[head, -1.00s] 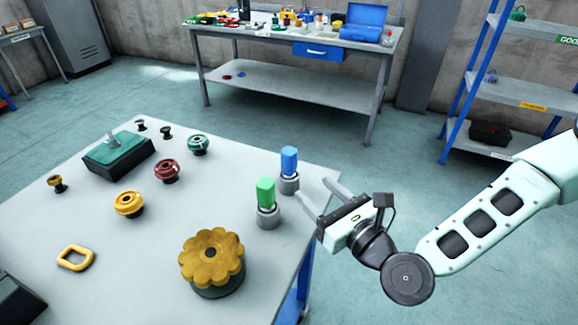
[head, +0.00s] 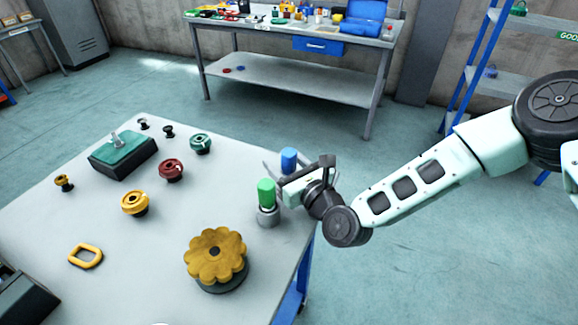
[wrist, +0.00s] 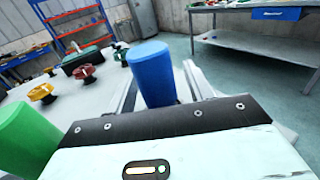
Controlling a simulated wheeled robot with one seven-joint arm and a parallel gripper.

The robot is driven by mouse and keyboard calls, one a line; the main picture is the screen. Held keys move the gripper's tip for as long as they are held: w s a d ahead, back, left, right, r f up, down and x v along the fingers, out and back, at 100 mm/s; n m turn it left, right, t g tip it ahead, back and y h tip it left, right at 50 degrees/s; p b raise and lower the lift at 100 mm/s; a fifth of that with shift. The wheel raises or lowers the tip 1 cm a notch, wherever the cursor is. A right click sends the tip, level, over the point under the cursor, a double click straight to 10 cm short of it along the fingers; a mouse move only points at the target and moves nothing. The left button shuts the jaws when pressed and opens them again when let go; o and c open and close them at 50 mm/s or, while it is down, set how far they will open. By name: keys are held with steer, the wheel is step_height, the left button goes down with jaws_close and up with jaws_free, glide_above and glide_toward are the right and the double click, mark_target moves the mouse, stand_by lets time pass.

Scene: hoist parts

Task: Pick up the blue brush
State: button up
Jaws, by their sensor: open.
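The blue brush (head: 288,160) stands upright near the right edge of the table, its lower part hidden behind my gripper in the head view. Its blue top also shows large in the wrist view (wrist: 153,72). My gripper (head: 285,168) is open, with one finger on each side of the blue brush. I cannot tell whether either finger touches it. A similar green piece (head: 266,194) on a grey base stands just to the left of my gripper; it also shows at the left of the wrist view (wrist: 25,138).
The grey table (head: 150,270) also holds a large yellow scalloped knob (head: 215,254), red, teal and yellow knobs, a yellow ring (head: 85,256) and a dark block with a teal top (head: 123,155). A workbench (head: 290,80) stands behind, across open floor.

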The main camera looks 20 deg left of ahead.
steer(key=shift+c, duration=0.2)
steer(key=c, duration=1)
step_height(320, 180, up, 10)
steer(key=shift+r+b, duration=0.1)
steer(key=shift+b, duration=0.5)
